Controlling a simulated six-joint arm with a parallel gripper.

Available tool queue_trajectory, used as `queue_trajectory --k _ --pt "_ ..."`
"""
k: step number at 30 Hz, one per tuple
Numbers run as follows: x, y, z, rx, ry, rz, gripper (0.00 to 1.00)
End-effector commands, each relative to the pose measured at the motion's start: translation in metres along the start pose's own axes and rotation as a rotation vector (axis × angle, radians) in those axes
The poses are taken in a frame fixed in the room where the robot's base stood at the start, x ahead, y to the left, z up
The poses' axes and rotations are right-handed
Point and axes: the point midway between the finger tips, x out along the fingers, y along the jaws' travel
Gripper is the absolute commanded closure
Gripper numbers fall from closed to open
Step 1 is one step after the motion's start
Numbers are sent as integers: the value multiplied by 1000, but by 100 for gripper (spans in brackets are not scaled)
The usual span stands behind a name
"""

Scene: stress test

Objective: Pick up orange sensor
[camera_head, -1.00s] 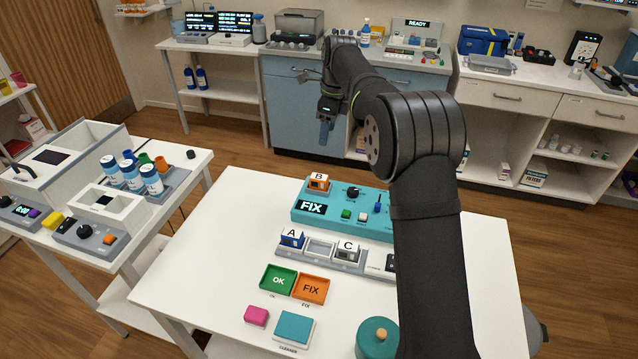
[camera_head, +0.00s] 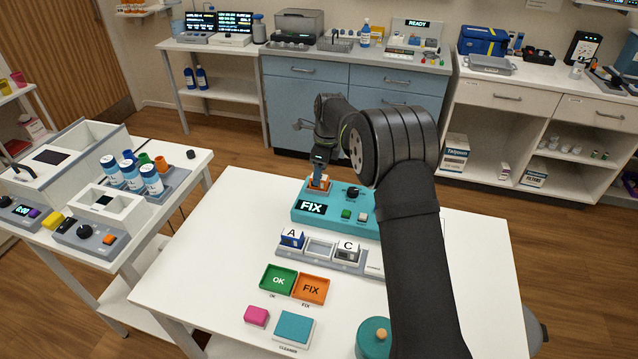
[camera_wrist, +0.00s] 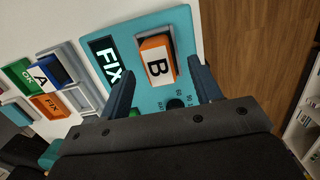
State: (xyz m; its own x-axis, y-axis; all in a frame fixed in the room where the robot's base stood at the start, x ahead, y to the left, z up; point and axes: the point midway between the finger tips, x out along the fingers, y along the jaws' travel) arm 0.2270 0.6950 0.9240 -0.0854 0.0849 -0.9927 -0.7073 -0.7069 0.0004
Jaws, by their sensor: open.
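The orange sensor (camera_wrist: 157,60), a small block with a white top marked B, sits on the teal test box (camera_head: 301,218) beside its FIX display. In the head view the sensor (camera_head: 318,187) is partly hidden by my gripper (camera_head: 320,178), which is right over it. In the wrist view my gripper (camera_wrist: 162,88) is open, with one blue finger on each side of the sensor's near end. I cannot tell whether the fingers touch it.
A rack (camera_head: 320,258) with blue sensor A (camera_head: 292,239) and white sensor C (camera_head: 348,250) stands in front of the teal box. Green OK (camera_head: 278,280) and orange FIX (camera_head: 311,289) trays lie nearer. The table's left part is clear.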

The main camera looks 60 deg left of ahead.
Motion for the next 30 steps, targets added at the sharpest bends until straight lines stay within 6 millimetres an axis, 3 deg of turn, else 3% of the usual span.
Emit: queue_trajectory --k 6,12,13,18,21,30 --pt "30 2 0 -1 1 1 42" --pt "31 2 0 -1 0 0 42" --pt "31 2 0 -1 0 0 44" --pt "31 2 0 -1 0 0 77" --pt "31 2 0 -1 0 0 92" --pt "28 2 1 -1 0 -2 96"
